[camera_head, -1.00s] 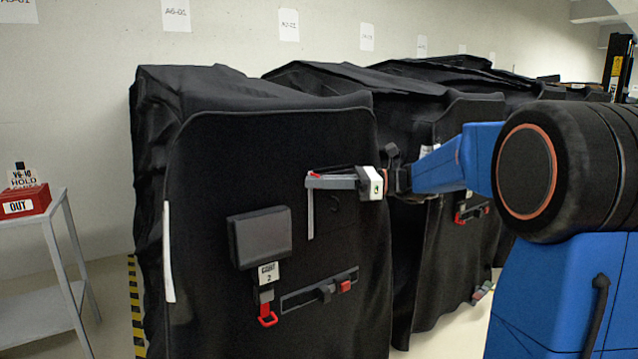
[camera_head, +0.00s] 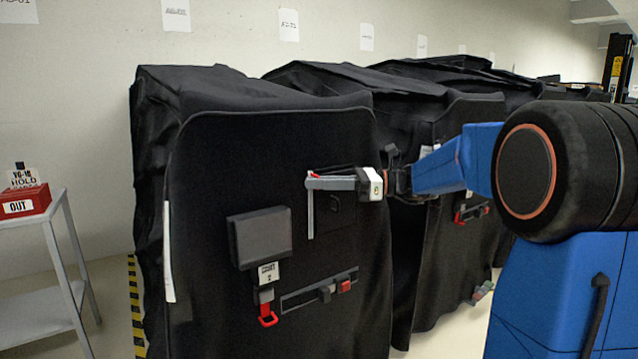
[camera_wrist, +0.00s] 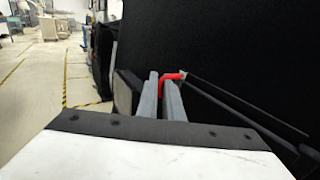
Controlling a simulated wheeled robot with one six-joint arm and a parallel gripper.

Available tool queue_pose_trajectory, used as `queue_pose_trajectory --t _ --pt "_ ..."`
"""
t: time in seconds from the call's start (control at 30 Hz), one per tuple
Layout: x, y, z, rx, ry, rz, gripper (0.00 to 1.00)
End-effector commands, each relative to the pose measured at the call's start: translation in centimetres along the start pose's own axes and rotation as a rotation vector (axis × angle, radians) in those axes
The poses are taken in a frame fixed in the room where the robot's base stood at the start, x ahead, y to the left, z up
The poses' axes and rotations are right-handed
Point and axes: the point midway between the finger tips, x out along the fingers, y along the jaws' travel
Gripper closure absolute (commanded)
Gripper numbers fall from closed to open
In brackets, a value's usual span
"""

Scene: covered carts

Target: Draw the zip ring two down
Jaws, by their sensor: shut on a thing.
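The black covered cart (camera_head: 210,170) with a tag reading 2 (camera_head: 268,273) stands in front of me. My gripper (camera_head: 314,182) reaches in from the right, at the top of a thin grey vertical strip (camera_head: 310,215) on the cover's front. A small red ring (camera_wrist: 172,76) shows at the fingertips in the wrist view, and the fingers (camera_wrist: 162,84) are closed on it. A second red ring (camera_head: 268,320) hangs from a strap below the tag, apart from my gripper.
A dark grey pad (camera_head: 260,237) and a slotted bar with a red block (camera_head: 344,286) are on the cover's front. More covered carts (camera_head: 440,150) stand behind to the right. A table with a red OUT box (camera_head: 24,203) is at the left.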

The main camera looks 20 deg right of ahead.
Motion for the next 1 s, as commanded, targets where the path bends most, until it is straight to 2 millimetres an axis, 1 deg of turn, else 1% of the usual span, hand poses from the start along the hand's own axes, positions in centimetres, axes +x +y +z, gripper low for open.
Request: queue_pose_trajectory --t 0.07,0.17,0.3,0.4,0.5,0.6,0.67,0.97,1.0 --pt "0.0 -0.1 -1.1 0.005 0.0 0.0 1.0" --pt "0.0 -0.1 -3.6 0.008 0.0 0.0 1.0" --pt "0.0 -0.1 -7.9 0.008 0.0 0.0 1.0" --pt "0.0 -0.1 -10.6 0.008 0.0 -0.001 1.0" --pt "0.0 -0.1 -12.6 0.006 0.0 -0.001 1.0" --pt "0.0 -0.1 -13.9 0.005 0.0 -0.001 1.0" --pt "0.0 0.0 -14.2 0.002 0.0 -0.001 1.0" --pt "0.0 0.0 -14.2 0.0 0.0 -0.001 1.0" --pt "0.0 0.0 -14.2 0.0 0.0 -0.001 0.86"
